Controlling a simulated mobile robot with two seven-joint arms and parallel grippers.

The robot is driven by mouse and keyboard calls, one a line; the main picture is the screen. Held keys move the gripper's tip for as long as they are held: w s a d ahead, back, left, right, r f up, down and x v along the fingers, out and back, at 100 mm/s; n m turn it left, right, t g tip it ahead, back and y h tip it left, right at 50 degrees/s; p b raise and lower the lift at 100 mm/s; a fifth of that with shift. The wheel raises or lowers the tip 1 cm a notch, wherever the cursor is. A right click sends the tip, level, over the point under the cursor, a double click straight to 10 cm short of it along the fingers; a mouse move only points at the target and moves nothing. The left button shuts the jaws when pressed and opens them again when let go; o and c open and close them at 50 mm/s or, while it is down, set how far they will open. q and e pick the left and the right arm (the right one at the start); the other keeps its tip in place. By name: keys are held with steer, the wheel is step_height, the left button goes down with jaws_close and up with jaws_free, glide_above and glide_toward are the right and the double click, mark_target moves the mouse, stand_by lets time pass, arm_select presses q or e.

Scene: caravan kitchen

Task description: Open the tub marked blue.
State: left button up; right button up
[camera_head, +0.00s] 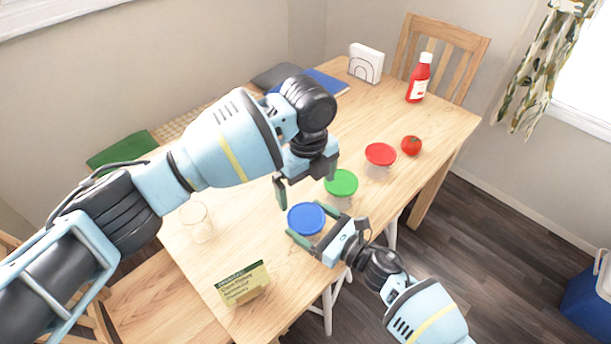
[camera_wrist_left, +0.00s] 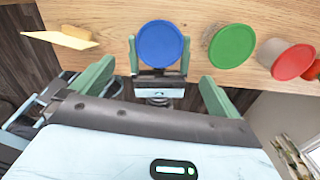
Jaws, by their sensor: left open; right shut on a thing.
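The tub with the blue lid (camera_head: 306,218) stands near the front edge of the wooden table, lid on; its body is mostly hidden. The blue lid (camera_wrist_left: 161,44) also shows from above in the left wrist view. My right gripper (camera_head: 318,231) is shut on this tub from the front edge side, one green finger on each side, below the lid. My left gripper (camera_head: 306,181) is open and empty, above and behind the blue lid in the head view. In the left wrist view its fingers (camera_wrist_left: 157,75) are spread wide, with the blue lid beyond them.
A green-lidded tub (camera_head: 341,183) and a red-lidded tub (camera_head: 380,155) stand to the right, then a tomato (camera_head: 411,146). A clear glass (camera_head: 197,222) and a small sign (camera_head: 242,283) stand to the left. A red bottle (camera_head: 419,78) and a napkin holder (camera_head: 366,63) are farther back.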

mark_target(305, 217)
arm_select(q)
steer(key=r+n, duration=0.1)
steer(key=n, duration=0.9)
steer(key=r+n, duration=0.1)
steer(key=n, duration=0.5)
steer(key=shift+a+r, duration=0.2)
steer(key=shift+r, duration=0.15)
steer(key=shift+f, duration=0.1)
step_height(305, 217, down, 12)
steer(key=shift+r, duration=0.1)
steer(key=c, duration=1)
